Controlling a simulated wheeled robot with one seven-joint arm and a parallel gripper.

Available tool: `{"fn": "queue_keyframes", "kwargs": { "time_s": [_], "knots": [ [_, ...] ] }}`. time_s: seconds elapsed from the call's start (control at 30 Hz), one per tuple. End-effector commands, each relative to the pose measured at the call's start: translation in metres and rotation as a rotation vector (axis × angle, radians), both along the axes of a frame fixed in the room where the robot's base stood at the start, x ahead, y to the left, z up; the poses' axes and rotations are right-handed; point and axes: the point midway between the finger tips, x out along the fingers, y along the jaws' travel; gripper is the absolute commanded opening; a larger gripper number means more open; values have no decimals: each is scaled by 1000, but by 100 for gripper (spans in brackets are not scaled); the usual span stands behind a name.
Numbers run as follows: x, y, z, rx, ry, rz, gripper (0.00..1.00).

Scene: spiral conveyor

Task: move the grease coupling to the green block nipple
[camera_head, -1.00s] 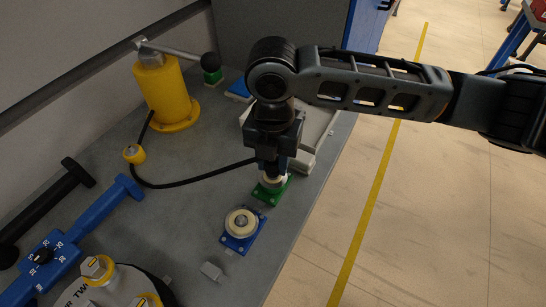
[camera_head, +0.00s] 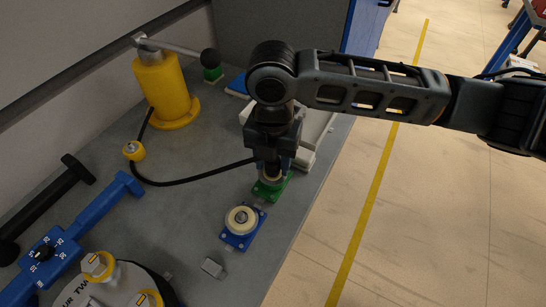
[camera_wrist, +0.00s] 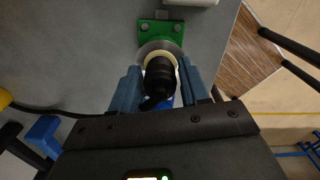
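The black grease coupling (camera_wrist: 160,78) stands between my fingers in the wrist view, over a pale round ring at the green block (camera_wrist: 172,29). In the head view the green block (camera_head: 268,194) lies under my gripper (camera_head: 271,170), and the pale ring on it shows just below the fingers. My gripper (camera_wrist: 161,85) has its blue fingers on either side of the coupling, with narrow gaps showing, so it looks open around it. The contact between coupling and nipple is hidden. A black hose (camera_head: 200,178) runs from the coupling's side to the yellow pump (camera_head: 165,90).
A blue block (camera_head: 235,243) with a pale round top stands in front of the green block. A white tray (camera_head: 305,158) is close behind my gripper. A blue tool (camera_head: 95,212) and a black-handled tool (camera_head: 45,200) lie left. The bench edge is close on the right.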

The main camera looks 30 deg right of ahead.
Motion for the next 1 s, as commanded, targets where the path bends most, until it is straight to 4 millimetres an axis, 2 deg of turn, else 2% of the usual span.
{"fn": "queue_keyframes", "kwargs": {
  "time_s": [0.03, 0.2, 0.5, 1.0],
  "knots": [
    [0, 0, 0, 0, 0, 0, 50],
    [0, 0, 0, 0, -1, 0, 65],
    [1, 0, 5, 0, -3, 0, 65],
    [1, 0, 72, 1, -2, 1, 65]
  ]
}}
